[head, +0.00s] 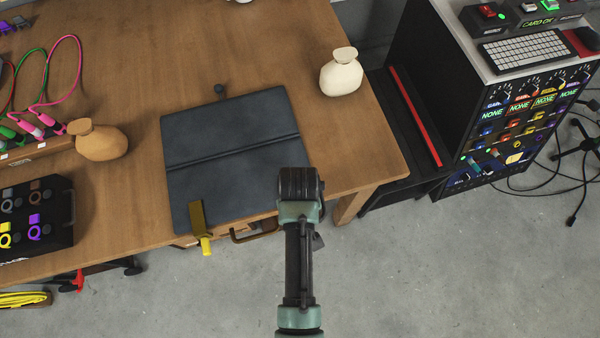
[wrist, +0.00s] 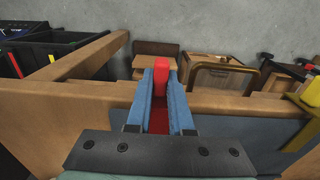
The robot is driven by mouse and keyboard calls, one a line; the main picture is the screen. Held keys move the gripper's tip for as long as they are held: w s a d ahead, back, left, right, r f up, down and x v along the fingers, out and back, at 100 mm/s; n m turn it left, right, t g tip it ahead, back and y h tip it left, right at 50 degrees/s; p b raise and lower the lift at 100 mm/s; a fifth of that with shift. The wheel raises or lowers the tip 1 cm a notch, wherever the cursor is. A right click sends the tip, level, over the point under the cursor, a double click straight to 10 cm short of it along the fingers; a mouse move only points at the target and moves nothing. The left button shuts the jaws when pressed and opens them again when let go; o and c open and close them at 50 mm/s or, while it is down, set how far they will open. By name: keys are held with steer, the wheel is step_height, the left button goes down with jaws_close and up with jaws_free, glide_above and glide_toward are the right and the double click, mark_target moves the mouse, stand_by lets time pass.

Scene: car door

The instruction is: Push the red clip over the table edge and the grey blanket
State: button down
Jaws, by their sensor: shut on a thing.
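The grey blanket (head: 230,145) lies flat on the wooden table, reaching its front edge; part of it also shows in the wrist view (wrist: 240,130). A yellow clip (head: 202,235) sits on the blanket's front edge, left of my arm. In the wrist view my gripper (wrist: 165,75) has its blue fingers shut on the red clip (wrist: 187,70), whose front end sticks out at the fingertips, by the table edge. Whether the clip is around the edge and blanket or short of them I cannot tell. In the head view my arm hides the fingers and red clip.
A drawer handle (head: 255,232) shows below the edge. A black cabinet (head: 470,110) stands right.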

steer(key=c, duration=0.7)
jaws_free()
steer(key=shift+c, duration=0.2)
